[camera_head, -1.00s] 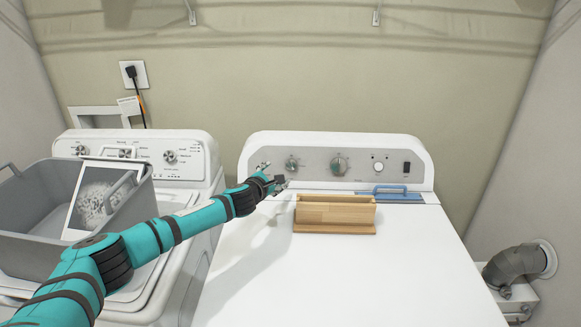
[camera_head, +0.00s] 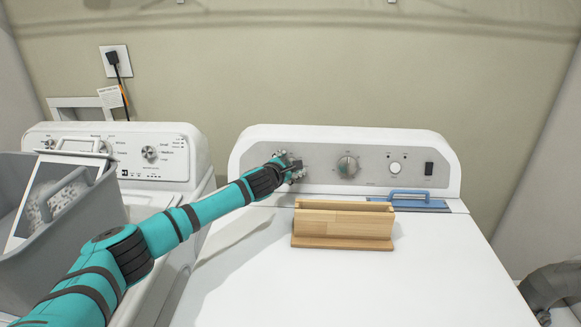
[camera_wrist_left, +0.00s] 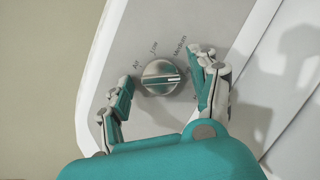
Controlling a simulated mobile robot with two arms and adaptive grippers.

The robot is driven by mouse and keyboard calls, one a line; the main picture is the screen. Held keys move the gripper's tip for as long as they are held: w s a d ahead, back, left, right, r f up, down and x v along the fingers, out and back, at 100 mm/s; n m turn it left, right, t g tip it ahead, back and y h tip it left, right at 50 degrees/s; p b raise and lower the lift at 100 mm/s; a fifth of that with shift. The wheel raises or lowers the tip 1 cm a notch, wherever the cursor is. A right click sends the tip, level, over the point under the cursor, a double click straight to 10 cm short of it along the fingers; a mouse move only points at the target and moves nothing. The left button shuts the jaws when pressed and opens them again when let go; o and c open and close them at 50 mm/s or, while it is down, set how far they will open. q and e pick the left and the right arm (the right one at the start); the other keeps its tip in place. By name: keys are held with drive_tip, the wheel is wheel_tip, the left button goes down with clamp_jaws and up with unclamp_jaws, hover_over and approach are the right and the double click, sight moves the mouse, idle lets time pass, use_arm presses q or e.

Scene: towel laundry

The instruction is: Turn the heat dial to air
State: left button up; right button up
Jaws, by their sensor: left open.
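The heat dial (camera_wrist_left: 160,78) is a round silver knob with a teal bar across it, on the grey control panel of the white dryer. In the left wrist view, labels Air, Low and Medium curve around it. The bar's white mark lies on the right side, toward a label partly hidden by a finger. Air is on the dial's left. My left gripper (camera_head: 291,166) is open at the panel, with one finger on each side of the dial; I cannot tell whether they touch it. In the head view the gripper hides the dial. My right gripper is not in view.
A second dial (camera_head: 347,165), a white button (camera_head: 395,168) and a black switch (camera_head: 429,169) are farther right. A wooden box (camera_head: 343,223) and a blue-handled tray (camera_head: 417,204) sit on the dryer top. A grey basket (camera_head: 60,243) is on the left washer.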

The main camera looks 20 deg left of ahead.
use_arm(q)
drive_tip(key=shift+s+r, duration=0.1)
drive_tip(key=c, duration=1.1)
drive_tip(key=shift+d+n+t+y, duration=0.1)
drive_tip(key=shift+n+t+y, duration=0.25)
drive_tip(key=shift+n, duration=1.15)
drive_tip(key=shift+c, duration=0.3)
drive_tip(key=o, duration=1.2)
drive_tip(key=shift+c, duration=0.2)
drive_tip(key=v, duration=1.2)
